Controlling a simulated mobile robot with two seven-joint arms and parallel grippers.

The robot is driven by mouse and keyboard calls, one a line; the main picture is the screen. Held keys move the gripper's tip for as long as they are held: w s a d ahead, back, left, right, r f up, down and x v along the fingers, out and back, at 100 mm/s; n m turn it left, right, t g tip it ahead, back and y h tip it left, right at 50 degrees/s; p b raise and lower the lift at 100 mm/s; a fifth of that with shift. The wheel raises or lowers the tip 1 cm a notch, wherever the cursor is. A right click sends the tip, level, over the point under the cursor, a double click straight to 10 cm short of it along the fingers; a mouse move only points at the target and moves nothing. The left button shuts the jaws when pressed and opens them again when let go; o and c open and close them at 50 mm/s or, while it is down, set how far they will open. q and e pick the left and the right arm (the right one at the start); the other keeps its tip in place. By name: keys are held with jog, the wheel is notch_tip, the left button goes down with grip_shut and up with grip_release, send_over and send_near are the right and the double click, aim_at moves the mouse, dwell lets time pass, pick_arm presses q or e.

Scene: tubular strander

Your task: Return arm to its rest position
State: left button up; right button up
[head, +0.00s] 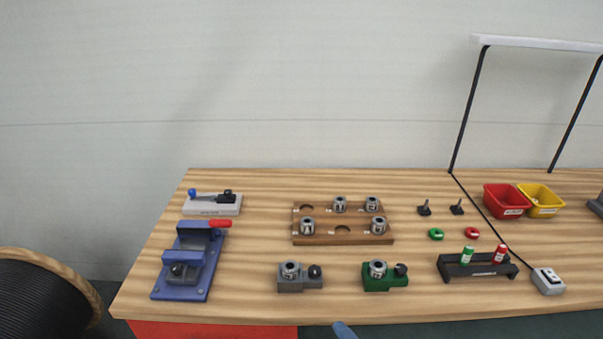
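Neither of my grippers can be made out in the head view. A small blue rounded piece (345,331) shows at the bottom edge, just in front of the workbench; I cannot tell what it belongs to. The wooden workbench (245,255) lies ahead, and no arm reaches over it.
On the bench are a blue vise-like fixture (186,270), a wooden holder (325,240) with metal collets, grey (290,284) and green (385,284) blocks, a black rack (480,270), and red (507,201) and yellow (540,200) bins. A cable reel (40,300) stands left.

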jog(key=s+d+f+m+g+h, duration=0.5)
jog(key=s+d+f+m+h, duration=0.2)
jog(key=s+d+f+m, duration=0.55)
jog(key=shift+m, duration=0.45)
jog(key=r+p, duration=0.1)
jog(key=p, duration=0.1)
jog(key=r+p, duration=0.2)
jog(key=d+r+p, duration=0.1)
jog(key=r+p, duration=0.1)
jog(key=shift+r, duration=0.2)
